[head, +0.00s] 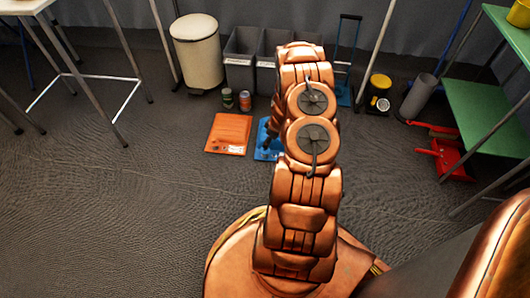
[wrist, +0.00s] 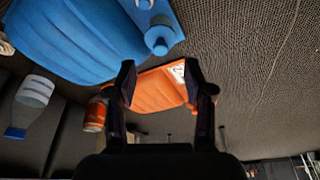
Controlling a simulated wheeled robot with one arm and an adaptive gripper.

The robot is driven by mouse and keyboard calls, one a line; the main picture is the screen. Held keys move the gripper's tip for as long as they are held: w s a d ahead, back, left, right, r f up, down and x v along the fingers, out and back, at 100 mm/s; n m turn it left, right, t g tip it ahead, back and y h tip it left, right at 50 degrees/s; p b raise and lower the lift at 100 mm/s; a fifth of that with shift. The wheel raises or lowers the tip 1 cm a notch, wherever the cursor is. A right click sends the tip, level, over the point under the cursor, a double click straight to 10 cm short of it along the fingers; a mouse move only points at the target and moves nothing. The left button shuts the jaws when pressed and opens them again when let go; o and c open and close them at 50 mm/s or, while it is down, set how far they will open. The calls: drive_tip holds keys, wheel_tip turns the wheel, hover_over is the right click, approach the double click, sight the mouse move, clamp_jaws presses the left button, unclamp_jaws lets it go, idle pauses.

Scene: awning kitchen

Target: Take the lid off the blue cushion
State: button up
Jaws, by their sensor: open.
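The blue cushion (wrist: 75,40) fills the upper left of the wrist view. In the head view, the blue cushion (head: 264,154) lies on the floor, mostly hidden behind my arm. A small round blue piece (wrist: 159,40) shows at the cushion's right side in the wrist view; I cannot tell for sure that it is the lid. My gripper (wrist: 160,80) is open, with nothing between its fingers. Its fingertips appear below the round blue piece in the wrist view, apart from it. The orange cushion (wrist: 158,92) shows behind the gap between the fingers.
The orange cushion (head: 229,133) lies left of the blue one. A green can (head: 227,97) and an orange can (head: 245,100) stand behind it. Grey bins (head: 240,60) and a blue trolley (head: 346,60) stand farther back. A red dustpan (head: 447,157) lies right.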

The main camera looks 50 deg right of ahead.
drive_tip(key=shift+b+x, duration=1.8)
drive_tip(key=shift+x, duration=1.75)
drive_tip(key=shift+w+r, duration=0.1)
drive_tip(key=shift+w, duration=0.1)
drive_tip(key=c, duration=0.9)
drive_tip(key=shift+o, duration=0.2)
